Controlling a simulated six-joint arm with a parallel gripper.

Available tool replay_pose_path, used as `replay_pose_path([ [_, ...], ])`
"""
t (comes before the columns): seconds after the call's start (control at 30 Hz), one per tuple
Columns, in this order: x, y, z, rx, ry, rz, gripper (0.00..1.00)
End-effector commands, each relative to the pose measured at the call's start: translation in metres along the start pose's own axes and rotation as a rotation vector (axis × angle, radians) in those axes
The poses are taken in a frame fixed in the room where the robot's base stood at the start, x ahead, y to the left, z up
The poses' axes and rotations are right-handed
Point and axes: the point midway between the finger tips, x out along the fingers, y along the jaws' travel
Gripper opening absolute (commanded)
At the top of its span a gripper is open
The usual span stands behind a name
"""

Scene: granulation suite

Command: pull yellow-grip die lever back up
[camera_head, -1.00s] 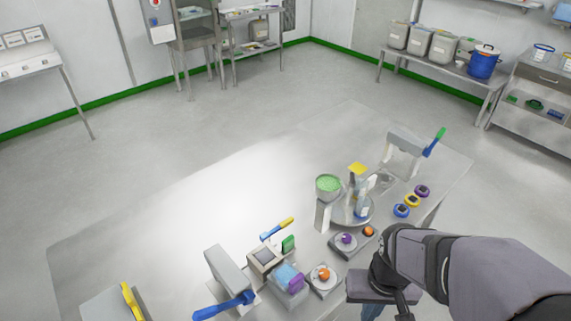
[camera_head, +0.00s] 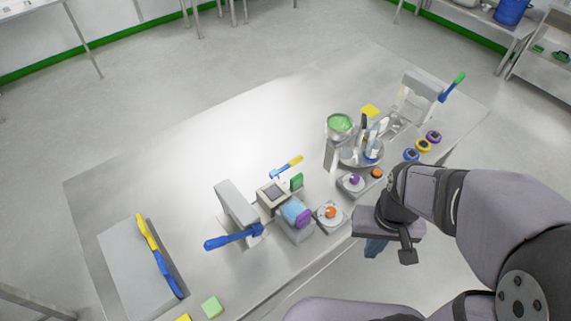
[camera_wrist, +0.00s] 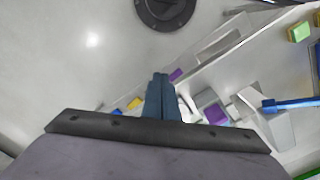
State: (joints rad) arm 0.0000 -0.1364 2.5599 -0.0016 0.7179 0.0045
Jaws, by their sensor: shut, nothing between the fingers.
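Two levers with yellow grips show in the head view, and I cannot tell which is the die lever. A long one (camera_head: 147,235), yellow at its far end and blue at its near end, lies over a grey slab at the left. A smaller yellow-and-blue one (camera_head: 287,167) slants up behind a grey boxy device with a screen. My gripper (camera_head: 375,248) hangs off the table's front edge, apart from both. In the wrist view its blue fingers (camera_wrist: 160,92) are shut together and empty.
A grey press (camera_head: 238,205) with a blue lever stands left of centre. Another press (camera_head: 414,97) with a green-tipped lever stands at the far right end. Dishes, a green-filled bowl (camera_head: 340,124) and coloured rings lie between. The table's back left is clear.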

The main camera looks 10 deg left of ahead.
Motion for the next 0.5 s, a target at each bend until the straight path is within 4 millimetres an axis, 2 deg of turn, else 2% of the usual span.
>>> replay_pose_path([
  [0.37,0.0000,0.0000,0.0000,0.000,0.000,0.000,0.00],
  [0.5,-0.0006,-0.0005,-0.0028,0.003,0.000,0.000,0.31],
])
